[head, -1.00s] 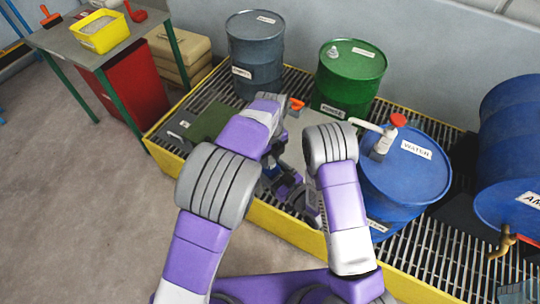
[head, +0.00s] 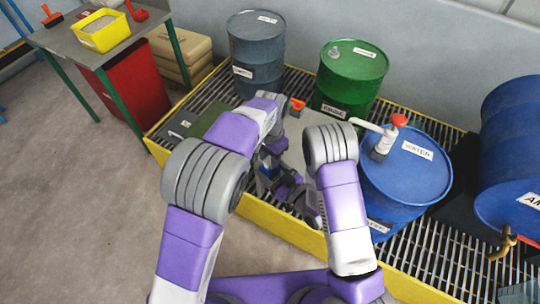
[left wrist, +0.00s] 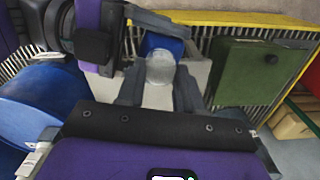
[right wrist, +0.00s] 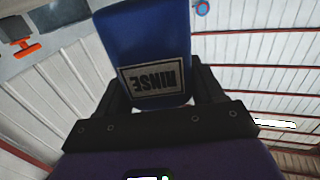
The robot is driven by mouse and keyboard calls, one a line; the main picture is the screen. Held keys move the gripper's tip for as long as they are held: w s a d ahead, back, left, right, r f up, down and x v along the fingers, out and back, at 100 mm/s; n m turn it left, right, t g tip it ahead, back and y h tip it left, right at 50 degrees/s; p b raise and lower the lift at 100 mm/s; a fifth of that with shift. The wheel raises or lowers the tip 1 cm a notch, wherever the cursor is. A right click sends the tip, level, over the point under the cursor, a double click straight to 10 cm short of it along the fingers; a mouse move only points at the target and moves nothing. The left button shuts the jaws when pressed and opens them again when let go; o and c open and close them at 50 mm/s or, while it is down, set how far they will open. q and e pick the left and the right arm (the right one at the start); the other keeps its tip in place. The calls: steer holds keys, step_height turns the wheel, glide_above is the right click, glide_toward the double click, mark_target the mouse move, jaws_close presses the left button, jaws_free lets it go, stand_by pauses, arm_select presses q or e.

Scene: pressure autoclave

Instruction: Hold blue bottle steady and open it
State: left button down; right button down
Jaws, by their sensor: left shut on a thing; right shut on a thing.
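The blue bottle (right wrist: 150,45) fills the top of the right wrist view, with its RINSE label upside down there. My right gripper (right wrist: 155,85) is shut on its body. In the left wrist view, a pale translucent cap (left wrist: 160,68) sits on the blue bottle (left wrist: 160,43). My left gripper (left wrist: 158,85) is shut on the cap, one finger on each side. In the head view, a small blue patch of the bottle (head: 268,170) shows between my arms; the cap is hidden by my left arm.
A blue WATER drum (head: 410,175) with a pump stands close to the right of my right arm. A green drum (head: 348,80) and a grey-blue drum (head: 256,55) stand behind. A green box (left wrist: 245,72) and the yellow-edged grating (head: 290,222) lie around the grippers.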

arm_select(q)
steer(key=n, duration=0.4)
steer(key=shift+w+d+r, duration=0.1)
steer(key=shift+w+r, duration=0.05)
steer(key=shift+w, duration=0.05)
steer(key=n, duration=0.8)
steer(key=shift+s, duration=0.1)
steer(key=n, duration=1)
steer(key=shift+s+d, duration=0.1)
steer(key=shift+s, duration=0.05)
steer(key=n, duration=0.4)
steer(key=shift+d, duration=0.1)
steer(key=n, duration=0.4)
steer(key=shift+s+d, duration=0.1)
steer(key=shift+r, duration=0.15)
